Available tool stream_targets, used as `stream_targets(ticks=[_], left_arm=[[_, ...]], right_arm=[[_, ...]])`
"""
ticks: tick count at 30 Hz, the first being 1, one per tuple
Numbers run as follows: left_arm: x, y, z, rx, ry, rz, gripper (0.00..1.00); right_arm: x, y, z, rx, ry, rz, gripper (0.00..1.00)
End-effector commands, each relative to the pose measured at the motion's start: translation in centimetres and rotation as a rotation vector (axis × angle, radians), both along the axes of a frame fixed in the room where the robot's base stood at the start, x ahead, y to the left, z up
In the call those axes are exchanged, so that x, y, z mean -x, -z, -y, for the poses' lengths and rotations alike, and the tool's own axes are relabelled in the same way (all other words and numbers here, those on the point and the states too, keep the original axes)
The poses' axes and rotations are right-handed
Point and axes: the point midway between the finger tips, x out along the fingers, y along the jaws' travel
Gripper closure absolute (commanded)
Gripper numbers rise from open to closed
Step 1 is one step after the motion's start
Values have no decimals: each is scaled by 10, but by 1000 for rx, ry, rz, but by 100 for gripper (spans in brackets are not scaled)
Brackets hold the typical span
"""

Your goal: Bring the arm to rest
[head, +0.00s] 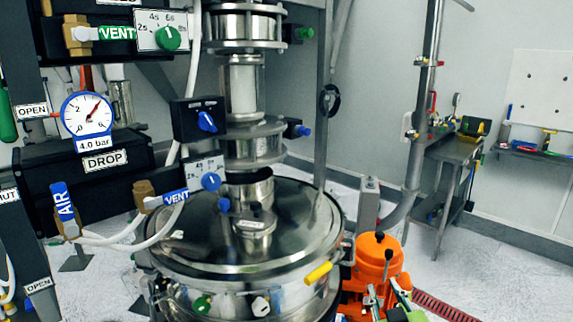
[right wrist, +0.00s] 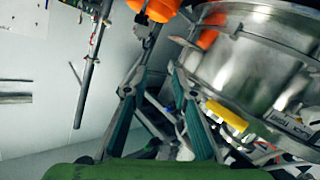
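My right gripper (head: 380,297) is low in the head view, in front of the orange unit (head: 378,258) and to the right of the steel sifter (head: 250,235). In the right wrist view my right gripper (right wrist: 156,82) has its two fingers spread apart, with nothing between them. The steel sifter drum (right wrist: 262,62) is close on the right there, with its yellow handle (right wrist: 227,116) beside the right finger. I see no contact, though the exact gap is unclear. The yellow handle also shows in the head view (head: 318,273). My left gripper is not in view.
Valve blocks with a pressure gauge (head: 87,114) and white hoses crowd the left. A steel post (head: 424,100) and a side table (head: 455,150) stand behind on the right. The floor (head: 500,250) on the right is mostly clear, with a red grate (head: 445,306).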

Motion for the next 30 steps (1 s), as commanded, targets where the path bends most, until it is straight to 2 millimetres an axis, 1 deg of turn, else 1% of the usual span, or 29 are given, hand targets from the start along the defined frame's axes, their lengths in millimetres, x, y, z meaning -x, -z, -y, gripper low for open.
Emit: stream_targets(ticks=[1,2,3,5,6,8,9,11,12,14,15,17,18,22,24,26,29,30], left_arm=[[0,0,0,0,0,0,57],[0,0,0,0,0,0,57],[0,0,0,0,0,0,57],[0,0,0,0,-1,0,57],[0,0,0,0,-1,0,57],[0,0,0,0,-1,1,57],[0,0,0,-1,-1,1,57],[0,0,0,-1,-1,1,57],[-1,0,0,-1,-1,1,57],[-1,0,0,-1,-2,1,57],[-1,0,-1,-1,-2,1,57],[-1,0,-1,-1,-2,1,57],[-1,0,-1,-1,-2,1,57],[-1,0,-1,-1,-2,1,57],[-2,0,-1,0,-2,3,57],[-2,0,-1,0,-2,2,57],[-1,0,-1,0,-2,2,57],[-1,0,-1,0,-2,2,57]], right_arm=[[22,35,3,-27,14,-102,75],[35,54,5,-43,21,-162,75],[54,79,6,-61,29,-243,75],[85,112,8,-88,40,-362,75],[106,132,8,-103,44,-437,75],[136,156,7,-124,48,-539,75],[156,170,7,-135,50,-602,75],[182,186,5,-150,50,-682,75],[199,195,4,-158,50,-732,75],[222,206,3,-170,49,-802,75],[238,213,1,-179,46,-845,75],[259,220,-1,-189,43,-907,75],[274,225,-2,-195,41,-945,75],[319,236,-6,-216,31,-1067,75],[308,256,-7,-211,32,-1066,75],[305,271,-7,-211,32,-1071,75],[300,298,-8,-209,34,-1081,75],[299,310,-8,-209,33,-1087,75]])
